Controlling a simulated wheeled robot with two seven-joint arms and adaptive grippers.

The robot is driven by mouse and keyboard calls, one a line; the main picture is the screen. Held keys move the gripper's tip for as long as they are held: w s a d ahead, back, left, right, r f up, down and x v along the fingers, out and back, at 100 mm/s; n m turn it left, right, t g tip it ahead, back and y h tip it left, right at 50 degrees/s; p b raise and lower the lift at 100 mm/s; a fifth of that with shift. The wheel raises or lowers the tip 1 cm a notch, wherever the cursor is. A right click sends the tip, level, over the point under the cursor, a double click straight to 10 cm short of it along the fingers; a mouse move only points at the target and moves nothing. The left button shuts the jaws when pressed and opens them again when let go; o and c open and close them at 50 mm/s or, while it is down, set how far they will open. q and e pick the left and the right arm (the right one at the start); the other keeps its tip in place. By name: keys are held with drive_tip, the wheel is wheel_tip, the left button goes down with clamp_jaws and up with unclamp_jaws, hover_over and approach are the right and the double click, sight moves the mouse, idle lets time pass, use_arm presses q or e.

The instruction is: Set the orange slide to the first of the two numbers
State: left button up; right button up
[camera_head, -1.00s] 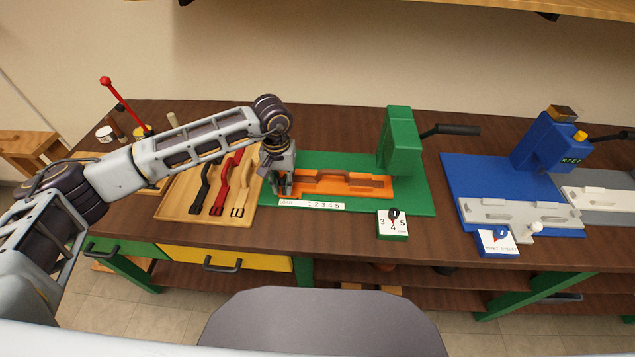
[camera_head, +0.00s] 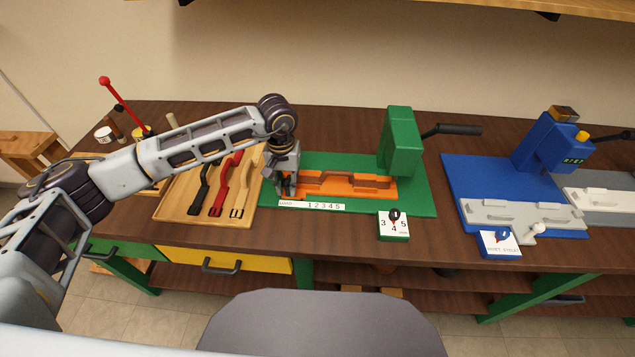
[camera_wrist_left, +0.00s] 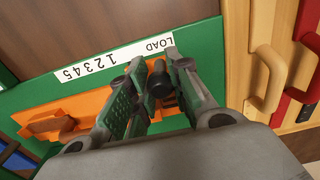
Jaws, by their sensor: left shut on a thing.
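The orange slide (camera_head: 345,186) lies on the green base plate (camera_head: 420,203), below the green press head (camera_head: 399,142). A white scale strip (camera_head: 312,205) along the front of the plate reads LOAD and 1 2 3 4 5. My left gripper (camera_head: 286,188) is at the slide's left end, near the LOAD end of the strip. In the left wrist view its fingers (camera_wrist_left: 150,92) are shut on a dark round knob (camera_wrist_left: 159,84) at the end of the orange slide (camera_wrist_left: 72,117). My right gripper is not in view.
A wooden tray (camera_head: 184,208) with black, red and cream handles lies left of the plate. A small dial block (camera_head: 393,226) with several numbers stands at the plate's front. A blue machine (camera_head: 490,185) stands to the right.

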use_arm(q)
drive_tip(key=shift+d+b, duration=0.45)
drive_tip(key=shift+d, duration=0.1)
idle(0.4)
drive_tip(key=shift+d+b, duration=0.45)
drive_tip(key=shift+d, duration=0.2)
